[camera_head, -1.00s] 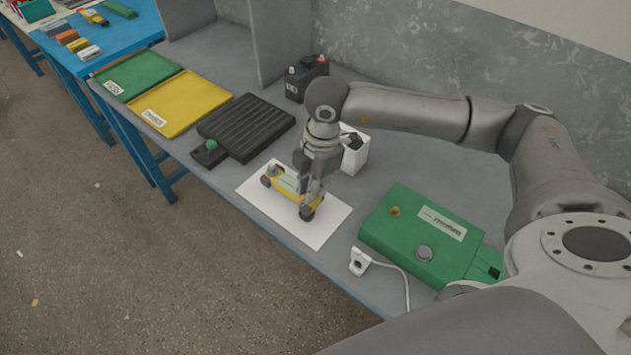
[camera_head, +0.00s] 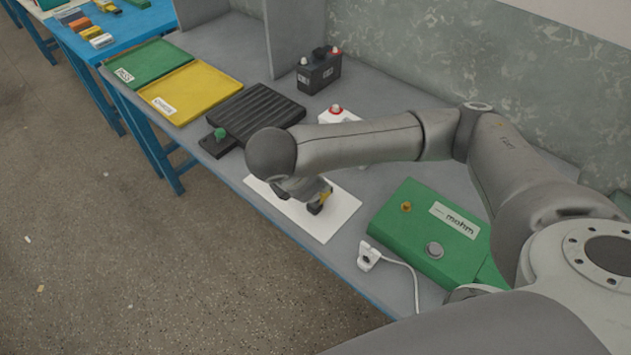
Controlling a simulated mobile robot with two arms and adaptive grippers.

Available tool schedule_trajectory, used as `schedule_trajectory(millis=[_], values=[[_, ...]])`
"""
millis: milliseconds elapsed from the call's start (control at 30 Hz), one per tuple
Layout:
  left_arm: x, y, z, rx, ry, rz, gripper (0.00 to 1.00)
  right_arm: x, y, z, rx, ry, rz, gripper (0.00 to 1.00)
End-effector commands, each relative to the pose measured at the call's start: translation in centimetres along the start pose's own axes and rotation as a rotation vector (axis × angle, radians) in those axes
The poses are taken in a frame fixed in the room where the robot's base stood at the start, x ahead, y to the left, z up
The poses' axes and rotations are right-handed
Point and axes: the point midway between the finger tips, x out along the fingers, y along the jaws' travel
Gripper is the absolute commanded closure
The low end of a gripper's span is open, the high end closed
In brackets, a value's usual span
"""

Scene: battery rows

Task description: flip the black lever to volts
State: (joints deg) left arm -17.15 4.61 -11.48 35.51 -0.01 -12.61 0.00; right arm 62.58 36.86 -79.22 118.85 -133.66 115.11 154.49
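A green box (camera_head: 415,225) with a brass knob, a round grey button and a label that appears to read "mohm" sits on the grey bench. I cannot make out a black lever on it; its right end is partly behind my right arm. My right gripper (camera_head: 318,200) is low over the white sheet (camera_head: 345,216), left of the green box. My own wrist mostly hides it, so its finger opening is unclear. My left gripper is not in view.
A white plug-like piece (camera_head: 368,257) with a cable lies before the green box. A white box with a red top (camera_head: 337,112) and a black battery (camera_head: 319,73) stand behind. A black ribbed tray (camera_head: 254,116), yellow tray (camera_head: 190,93) and green tray (camera_head: 149,64) lie left.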

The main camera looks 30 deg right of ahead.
Motion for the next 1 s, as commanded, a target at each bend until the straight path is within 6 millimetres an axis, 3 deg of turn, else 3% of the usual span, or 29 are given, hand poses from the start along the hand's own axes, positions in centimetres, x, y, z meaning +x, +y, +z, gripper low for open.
schedule_trajectory(millis=[367,400,600,1000], values=[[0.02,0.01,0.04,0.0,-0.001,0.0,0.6,0.18,-0.18,-0.14,-0.003,-0.003,-0.004,1.0],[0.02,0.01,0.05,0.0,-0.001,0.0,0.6,0.19,-0.19,-0.14,-0.003,-0.003,-0.004,0.86],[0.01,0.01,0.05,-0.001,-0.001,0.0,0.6,0.16,-0.14,-0.09,-0.002,-0.003,-0.003,0.63],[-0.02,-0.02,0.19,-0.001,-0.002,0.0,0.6,-0.36,0.05,-0.03,-0.001,-0.003,0.002,0.63]])
